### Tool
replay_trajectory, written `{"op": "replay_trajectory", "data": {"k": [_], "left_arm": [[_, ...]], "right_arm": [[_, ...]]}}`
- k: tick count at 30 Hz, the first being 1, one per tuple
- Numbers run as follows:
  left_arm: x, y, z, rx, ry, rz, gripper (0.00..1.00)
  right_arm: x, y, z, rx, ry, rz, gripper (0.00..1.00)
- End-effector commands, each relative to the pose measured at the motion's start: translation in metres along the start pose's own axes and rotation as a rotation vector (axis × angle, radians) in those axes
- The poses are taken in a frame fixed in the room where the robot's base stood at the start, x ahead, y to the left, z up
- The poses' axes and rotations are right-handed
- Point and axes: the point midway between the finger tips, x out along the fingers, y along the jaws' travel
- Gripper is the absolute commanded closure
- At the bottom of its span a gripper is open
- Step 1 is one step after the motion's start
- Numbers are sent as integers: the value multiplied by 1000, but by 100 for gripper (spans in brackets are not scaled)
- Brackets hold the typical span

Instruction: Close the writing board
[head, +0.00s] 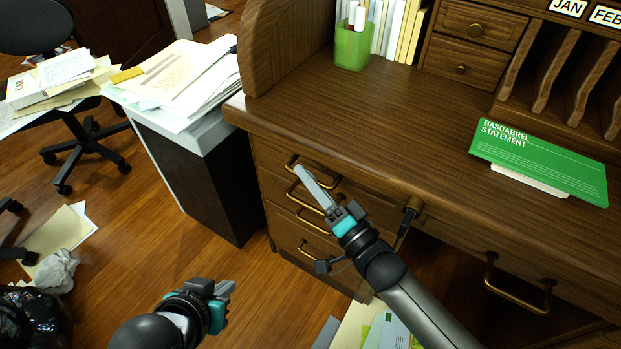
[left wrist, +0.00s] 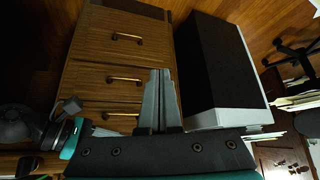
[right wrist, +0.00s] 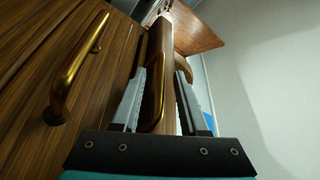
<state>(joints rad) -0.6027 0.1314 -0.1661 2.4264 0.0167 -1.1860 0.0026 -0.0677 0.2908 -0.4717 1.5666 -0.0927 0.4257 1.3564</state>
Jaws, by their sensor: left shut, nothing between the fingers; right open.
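The brown roll-top desk (head: 400,140) has brass handles on the front of its left drawer stack. My right gripper (head: 302,170) is open at the topmost handle, just under the desktop's front edge. In the right wrist view a brass handle (right wrist: 158,100) lies between its parted fingers; I cannot tell whether they touch it. The writing board cannot be clearly told apart from the desk front, nor how far out it is. My left gripper (head: 228,288) is shut and empty, low over the floor left of the drawers. Its fingers also show in the left wrist view (left wrist: 160,85).
A dark and white cabinet (head: 190,150) with papers on top stands left of the desk. A green pen cup (head: 352,46) and a green statement card (head: 545,160) are on the desktop. An office chair (head: 75,130) and litter are at the left. Floor before the cabinet is clear.

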Motion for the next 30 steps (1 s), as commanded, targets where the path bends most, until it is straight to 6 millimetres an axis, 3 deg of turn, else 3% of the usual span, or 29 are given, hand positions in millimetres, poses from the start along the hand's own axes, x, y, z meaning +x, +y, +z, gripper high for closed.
{"op": "replay_trajectory", "data": {"k": [8, 13, 16, 24, 30], "left_arm": [[-7, -4, -1, -7, -36, -12, 100], [-19, -13, 10, -13, -133, -37, 100], [-21, -19, 20, -20, -208, -51, 100], [7, -19, 41, -19, -261, -47, 100], [18, -19, 50, -18, -277, -46, 100]], "right_arm": [[-9, 0, 0, 0, -1, 1, 56], [-26, -1, 0, 0, -1, 2, 56], [-53, -1, -1, 0, -4, 7, 56], [-110, -1, 0, 1, -3, 5, 56], [-141, 0, 0, 0, -1, 2, 56]]}}
